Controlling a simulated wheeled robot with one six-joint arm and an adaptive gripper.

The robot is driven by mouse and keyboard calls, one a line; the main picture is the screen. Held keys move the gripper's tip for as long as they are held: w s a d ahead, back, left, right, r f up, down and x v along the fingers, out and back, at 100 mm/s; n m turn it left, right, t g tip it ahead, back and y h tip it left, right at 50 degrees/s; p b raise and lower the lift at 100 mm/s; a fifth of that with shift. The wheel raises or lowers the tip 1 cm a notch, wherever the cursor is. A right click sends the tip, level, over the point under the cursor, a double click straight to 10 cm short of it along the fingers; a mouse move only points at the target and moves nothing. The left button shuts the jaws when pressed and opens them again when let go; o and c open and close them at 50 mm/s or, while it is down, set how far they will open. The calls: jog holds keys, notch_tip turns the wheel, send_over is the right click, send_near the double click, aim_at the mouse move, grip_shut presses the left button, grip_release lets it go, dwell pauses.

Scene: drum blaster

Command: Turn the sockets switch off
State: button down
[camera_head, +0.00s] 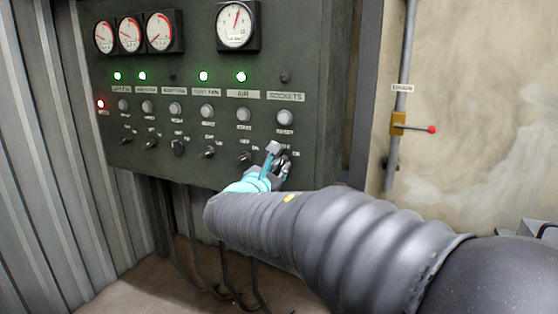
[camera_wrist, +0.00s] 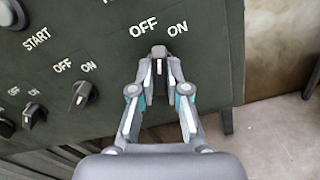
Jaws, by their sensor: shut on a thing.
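The sockets switch (camera_wrist: 159,53) is a dark rotary knob below the OFF and ON marks, at the top centre of the wrist view. My gripper (camera_wrist: 159,70) has its two fingers closed around the knob, one on each side. The knob looks roughly upright, between the two marks; its exact setting is hard to tell. In the head view my gripper (camera_head: 278,159) is at the lower right of the panel and mostly hides the switch. The sockets label (camera_head: 286,97) is above it, and the sockets lamp (camera_head: 285,77) is dark.
The dark control panel (camera_head: 225,165) carries a row of other switches, such as the air switch (camera_head: 244,157), close to the left. Several green lamps and a red lamp (camera_head: 101,104) are lit. A drain valve with a red-tipped lever (camera_head: 432,129) is on the right wall.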

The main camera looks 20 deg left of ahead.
jog(key=shift+r+n+p, duration=0.15)
jog(key=shift+n+p, duration=0.6)
jog(key=shift+n, duration=0.25)
jog(key=shift+r+n+p, duration=0.1)
jog(key=shift+n+p, duration=0.6)
jog(key=shift+n, duration=0.3)
jog(key=c, duration=1.2)
grip_release()
jog(key=shift+o, duration=0.2)
jog(key=shift+w+f, duration=0.1)
jog(key=shift+f, duration=0.1)
jog(key=shift+s, duration=0.5)
jog(key=s, duration=1.1)
jog(key=shift+a, duration=0.45)
